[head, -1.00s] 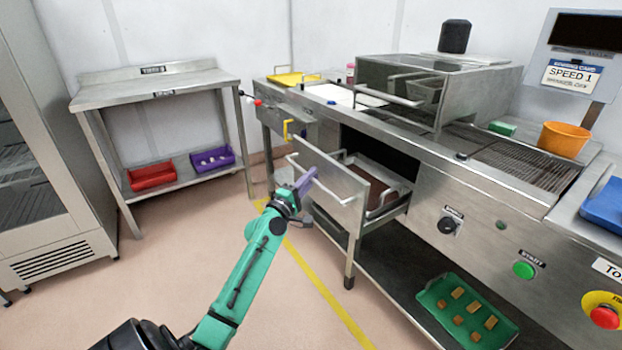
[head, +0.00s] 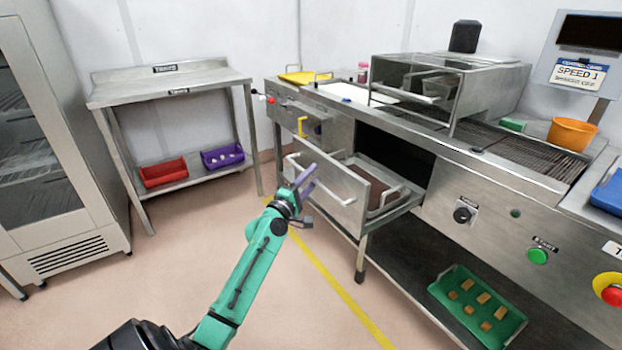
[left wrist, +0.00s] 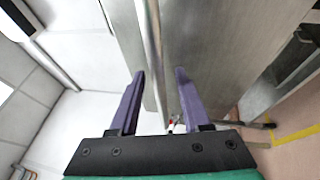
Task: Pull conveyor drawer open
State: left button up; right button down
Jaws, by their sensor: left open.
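The conveyor drawer (head: 338,196) stands pulled out of the steel conveyor front, with a brown-bottomed tray with handles inside it. A long bar handle (head: 318,180) runs across its front panel. My left gripper (head: 306,178) is at the drawer front, close to the handle. In the left wrist view my left gripper (left wrist: 160,85) is open, and the handle bar (left wrist: 153,50) runs between its purple fingers, beside the steel panel (left wrist: 205,50). I cannot tell whether the fingers touch the bar. My right gripper is not in view.
The conveyor body (head: 480,215) runs along the right, with a green tray (head: 478,322) of pieces on its lower shelf. A steel table (head: 170,88) with red (head: 163,173) and purple (head: 222,157) bins stands at the back left. The floor (head: 200,240) before the drawer is clear.

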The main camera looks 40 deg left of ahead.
pick_arm(q)
jog(key=shift+s, duration=0.1)
jog(key=shift+s+f, duration=0.1)
jog(key=shift+s, duration=0.15)
jog(key=s+d+f+b, duration=0.1)
jog(key=s+f+b, duration=0.1)
jog(key=s, duration=1.1)
jog(key=shift+s+d+f+b, duration=0.2)
jog(key=shift+s+d+b, duration=0.1)
jog(key=shift+b, duration=0.55)
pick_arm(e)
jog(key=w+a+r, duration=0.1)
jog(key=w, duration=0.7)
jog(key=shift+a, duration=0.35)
